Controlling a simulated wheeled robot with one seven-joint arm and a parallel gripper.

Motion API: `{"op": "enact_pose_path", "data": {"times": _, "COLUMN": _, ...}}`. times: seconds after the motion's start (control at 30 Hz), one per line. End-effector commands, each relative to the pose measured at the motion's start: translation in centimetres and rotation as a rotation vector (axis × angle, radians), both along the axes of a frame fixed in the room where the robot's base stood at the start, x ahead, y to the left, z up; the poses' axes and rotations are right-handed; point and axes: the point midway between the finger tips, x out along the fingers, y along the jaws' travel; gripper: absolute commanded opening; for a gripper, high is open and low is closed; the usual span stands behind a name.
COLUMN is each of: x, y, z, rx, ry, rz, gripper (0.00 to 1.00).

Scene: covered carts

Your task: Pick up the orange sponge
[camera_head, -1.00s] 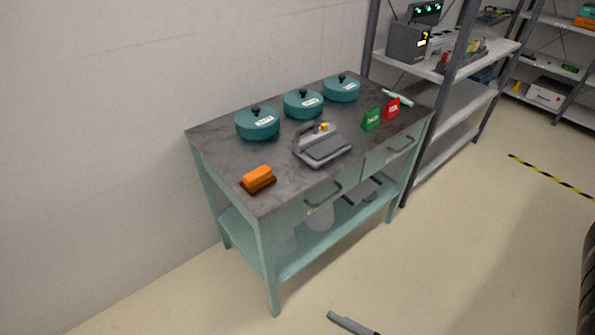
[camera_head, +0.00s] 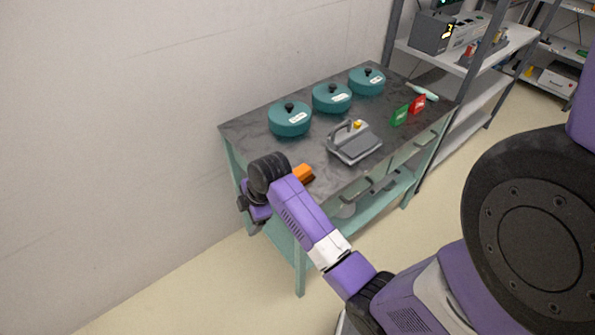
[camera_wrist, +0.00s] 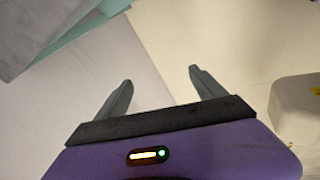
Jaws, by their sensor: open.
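The orange sponge (camera_head: 304,174) lies near the front left corner of the dark tabletop (camera_head: 248,132). My arm hides part of it in the head view. My gripper (camera_wrist: 161,80) shows in the wrist view with its two grey fingers apart and nothing between them. It points at wall and floor, and the sponge is not in that view. In the head view my wrist is beside the table's left front corner, left of the sponge, and the fingers cannot be made out.
Three teal lidded pots (camera_head: 290,119) stand along the back of the table. A grey press-like device (camera_head: 354,143) is right of the sponge. Green (camera_head: 399,115) and red (camera_head: 417,103) tags stand further right. A pale wall (camera_head: 120,120) is behind. Grey shelving (camera_head: 480,62) adjoins the table.

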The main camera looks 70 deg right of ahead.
Motion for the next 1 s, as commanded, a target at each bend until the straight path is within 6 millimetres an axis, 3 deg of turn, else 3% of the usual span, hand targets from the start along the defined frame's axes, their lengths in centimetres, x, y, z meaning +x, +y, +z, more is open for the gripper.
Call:
{"op": "enact_pose_path", "data": {"times": 0.03, "x": -0.4, "y": -3.4, "z": 2.2, "rx": -0.022, "ry": 0.047, "rz": 0.031, "gripper": 0.8}}
{"op": "enact_pose_path", "data": {"times": 0.13, "x": -2.3, "y": -8.3, "z": 5.0, "rx": -0.039, "ry": 0.153, "rz": 0.108, "gripper": 0.8}}
{"op": "enact_pose_path", "data": {"times": 0.3, "x": -5.8, "y": -13.9, "z": 8.9, "rx": -0.038, "ry": 0.29, "rz": 0.199, "gripper": 0.8}}
{"op": "enact_pose_path", "data": {"times": 0.4, "x": -7.4, "y": -15.8, "z": 10.5, "rx": -0.03, "ry": 0.341, "rz": 0.23, "gripper": 0.8}}
{"op": "enact_pose_path", "data": {"times": 0.57, "x": -8.7, "y": -17.1, "z": 11.3, "rx": -0.021, "ry": 0.379, "rz": 0.255, "gripper": 0.8}}
{"op": "enact_pose_path", "data": {"times": 1.0, "x": -9.2, "y": -16.6, "z": 6.7, "rx": -0.016, "ry": 0.382, "rz": 0.256, "gripper": 0.8}}
